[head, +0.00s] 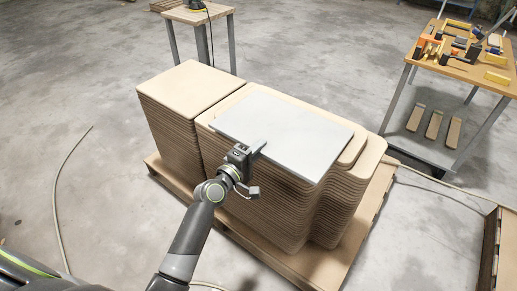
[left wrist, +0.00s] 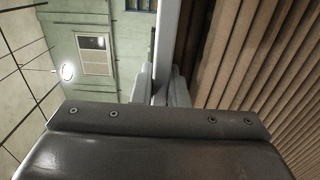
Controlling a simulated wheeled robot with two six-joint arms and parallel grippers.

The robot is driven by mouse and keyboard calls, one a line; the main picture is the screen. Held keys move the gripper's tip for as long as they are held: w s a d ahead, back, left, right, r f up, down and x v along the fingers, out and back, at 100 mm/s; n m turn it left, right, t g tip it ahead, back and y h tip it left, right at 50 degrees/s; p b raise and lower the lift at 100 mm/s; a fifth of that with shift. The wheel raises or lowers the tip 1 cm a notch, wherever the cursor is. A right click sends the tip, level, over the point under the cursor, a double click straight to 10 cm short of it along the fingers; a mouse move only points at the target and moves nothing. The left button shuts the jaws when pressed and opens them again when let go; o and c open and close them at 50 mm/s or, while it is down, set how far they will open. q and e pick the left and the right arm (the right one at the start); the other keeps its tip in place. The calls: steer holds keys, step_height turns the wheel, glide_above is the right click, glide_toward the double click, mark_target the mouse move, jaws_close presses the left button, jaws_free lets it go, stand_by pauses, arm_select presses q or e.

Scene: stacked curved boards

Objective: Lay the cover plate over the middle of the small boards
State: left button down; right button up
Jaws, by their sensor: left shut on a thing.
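The cover plate (head: 285,130) is a flat, pale grey rectangle over the top of the rounded tan boards (head: 262,198) in the head view. Board edges show past it at the left and right. I cannot tell whether it touches them. My left gripper (head: 256,147) is shut on the plate's near edge. In the left wrist view the plate (left wrist: 168,35) is a thin pale strip between the fingers of my left gripper (left wrist: 162,85), with the layered board edges (left wrist: 265,60) to the right. My right gripper is not in view.
A squarer board stack (head: 185,88) stands left of the plate on the same wooden pallet (head: 235,236). A tool table (head: 468,70) is at the upper right and a small stool-like table (head: 190,16) at the top. A cable (head: 60,195) lies on the open floor at left.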

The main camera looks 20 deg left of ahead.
arm_select(q)
steer(key=c, duration=1.5)
jaws_free()
steer(key=shift+f, duration=0.25)
steer(key=shift+s, duration=0.15)
steer(key=v, duration=0.6)
